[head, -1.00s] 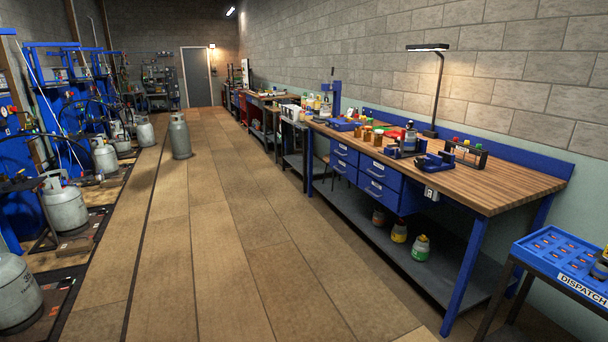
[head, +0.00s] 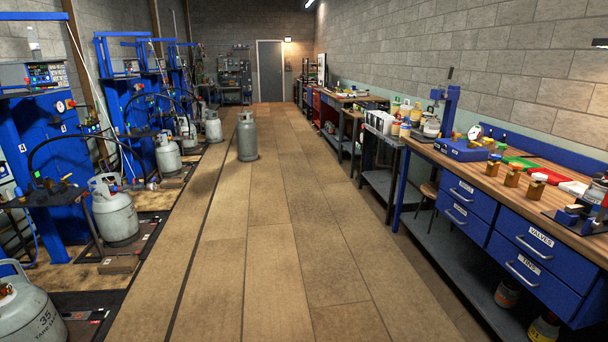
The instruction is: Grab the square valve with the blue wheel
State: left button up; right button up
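I cannot pick out a square valve with a blue wheel for certain. Small brass-coloured pieces stand in a row on the wooden workbench (head: 468,172) at the right; one of them (head: 513,176) is near the front edge. Their shapes and tops are too small to tell. A blue drawer (head: 533,243) under the bench top is labelled VALVES and is shut. Neither of my grippers is in view.
Grey gas cylinders stand along the left by blue stations (head: 48,150); the nearest cylinder (head: 30,312) is at the lower left. One cylinder (head: 247,138) stands on the floor ahead. The plank floor (head: 270,240) between is clear.

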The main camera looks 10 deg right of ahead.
aim_at(493, 166)
jog(key=z, duration=0.15)
jog(key=i, duration=1.65)
jog(key=z, duration=1.15)
jog(key=i, duration=0.95)
jog(key=z, duration=1.15)
